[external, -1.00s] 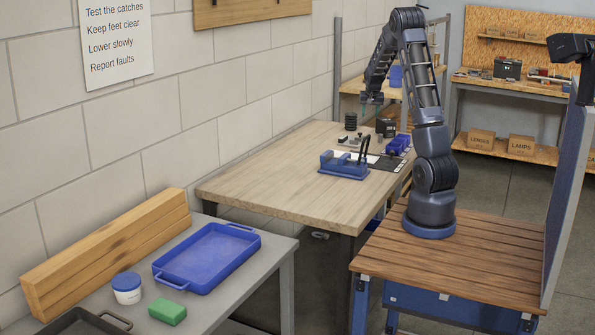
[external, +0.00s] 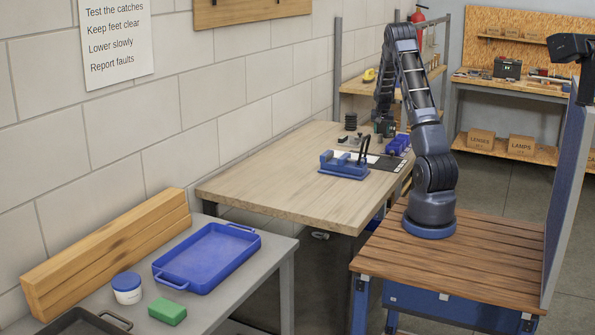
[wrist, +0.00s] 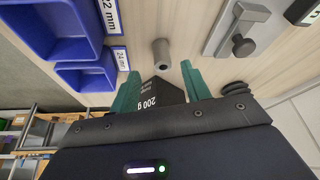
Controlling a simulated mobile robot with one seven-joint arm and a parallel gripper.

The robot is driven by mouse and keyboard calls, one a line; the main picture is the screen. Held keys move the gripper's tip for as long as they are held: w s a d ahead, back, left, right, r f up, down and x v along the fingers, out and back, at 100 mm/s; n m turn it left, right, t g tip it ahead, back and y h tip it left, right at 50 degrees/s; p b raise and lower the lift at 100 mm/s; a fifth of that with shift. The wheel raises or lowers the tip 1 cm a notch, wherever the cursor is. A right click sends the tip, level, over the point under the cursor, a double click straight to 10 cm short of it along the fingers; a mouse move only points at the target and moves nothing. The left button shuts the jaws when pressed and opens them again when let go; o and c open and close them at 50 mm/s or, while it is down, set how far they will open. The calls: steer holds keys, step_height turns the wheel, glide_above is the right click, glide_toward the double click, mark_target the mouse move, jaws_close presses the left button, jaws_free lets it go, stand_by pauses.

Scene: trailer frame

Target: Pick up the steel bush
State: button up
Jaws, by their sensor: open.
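The steel bush (wrist: 161,52), a small grey hollow cylinder, is on the pale wooden bench top in the wrist view. It sits just beyond and between the tips of my gripper (wrist: 159,69), whose two green fingers are apart with nothing clasped. In the external view my gripper is low over the far end of the bench, partly lost among the items there. I cannot make out the bush in that view.
A black 200 g weight (wrist: 163,91) is close by, between the fingers in the wrist view. Blue labelled bins (wrist: 85,75) lie left, a grey metal fixture (wrist: 236,32) right, black ribbed bellows (wrist: 236,90) lower right. The bench's near end (external: 265,190) is clear.

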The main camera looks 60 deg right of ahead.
mark_target(380, 142)
steer(key=x, duration=0.5)
steer(key=shift+w+a, duration=0.15)
steer(key=shift+a, duration=0.1)
jaws_close()
